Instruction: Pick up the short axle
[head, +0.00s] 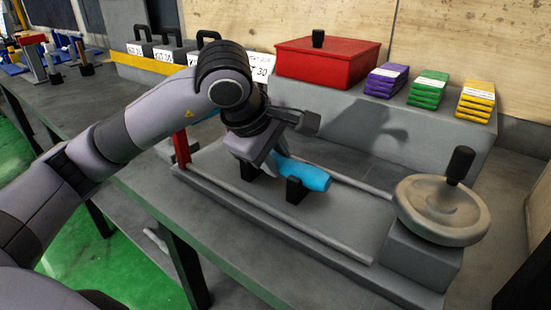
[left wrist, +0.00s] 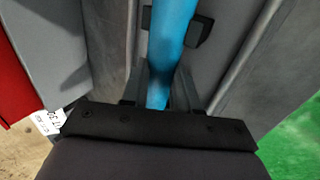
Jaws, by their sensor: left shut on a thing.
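A light-blue cylinder, which looks like the short axle (head: 312,178), lies across dark supports (head: 296,190) on the grey machine bed. My left gripper (head: 264,163) reaches down over it and is shut on its middle part. The gripper and wrist hide much of it. In the left wrist view the blue axle (left wrist: 172,38) runs down between the two fingers (left wrist: 158,88), with a dark support (left wrist: 198,32) beside it. I cannot tell whether the axle has lifted off the supports. My right gripper is not in view.
A cream handwheel (head: 440,208) with a black knob stands right of the bed. Behind are a red lidded box (head: 325,62) and purple (head: 387,80), green (head: 428,90) and yellow (head: 476,101) stacks. Rails (head: 285,226) run along the bed.

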